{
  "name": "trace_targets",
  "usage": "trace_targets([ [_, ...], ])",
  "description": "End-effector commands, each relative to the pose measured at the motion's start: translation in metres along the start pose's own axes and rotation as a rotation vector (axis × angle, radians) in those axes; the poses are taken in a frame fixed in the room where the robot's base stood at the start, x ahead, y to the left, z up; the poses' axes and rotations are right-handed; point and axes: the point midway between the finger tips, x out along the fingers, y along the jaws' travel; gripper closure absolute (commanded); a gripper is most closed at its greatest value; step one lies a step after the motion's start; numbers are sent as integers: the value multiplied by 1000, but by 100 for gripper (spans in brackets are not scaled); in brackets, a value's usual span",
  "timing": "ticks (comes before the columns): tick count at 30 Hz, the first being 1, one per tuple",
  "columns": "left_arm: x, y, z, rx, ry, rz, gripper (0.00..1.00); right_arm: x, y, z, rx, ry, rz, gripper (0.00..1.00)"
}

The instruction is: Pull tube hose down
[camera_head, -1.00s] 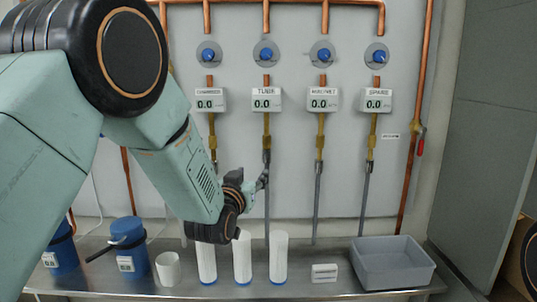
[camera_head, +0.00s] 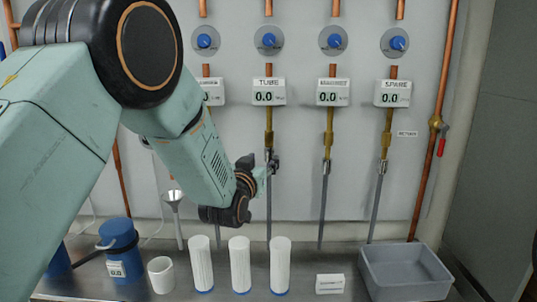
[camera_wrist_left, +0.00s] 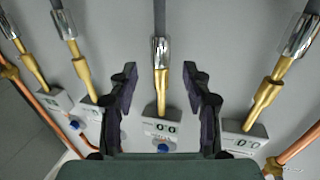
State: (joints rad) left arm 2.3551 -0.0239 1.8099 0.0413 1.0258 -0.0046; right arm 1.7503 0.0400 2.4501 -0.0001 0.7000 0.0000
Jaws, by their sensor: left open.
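The tube hose (camera_head: 269,215) is a thin grey hose hanging from a brass fitting (camera_head: 269,125) below the display labelled TUBE (camera_head: 268,92). My left gripper (camera_head: 271,163) is at the hose's upper end in the head view. In the left wrist view, which looks upside down, my left gripper (camera_wrist_left: 163,95) is open. Its dark fingers stand on either side of the brass fitting, with gaps on both sides. The silver clamp (camera_wrist_left: 160,52) and grey hose (camera_wrist_left: 160,15) lie just beyond the fingertips. My right gripper is not in view.
Neighbouring hoses (camera_head: 323,205) hang to the right. Three white cylinders (camera_head: 240,265), a white cup (camera_head: 161,275), blue canisters (camera_head: 119,235) and a grey bin (camera_head: 405,270) stand on the metal bench. A copper pipe (camera_head: 430,150) has a red-handled valve.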

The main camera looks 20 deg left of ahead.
Motion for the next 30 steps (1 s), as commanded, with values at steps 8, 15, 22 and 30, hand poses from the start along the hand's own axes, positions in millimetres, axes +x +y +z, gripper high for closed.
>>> trace_targets([
  [8,37,0,0,0,0,0,51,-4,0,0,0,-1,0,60],
  [15,56,1,0,0,0,0,51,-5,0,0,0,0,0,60],
  [22,61,0,1,0,-1,0,51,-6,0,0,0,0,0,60],
  [30,60,0,0,0,-1,0,63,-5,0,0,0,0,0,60],
])
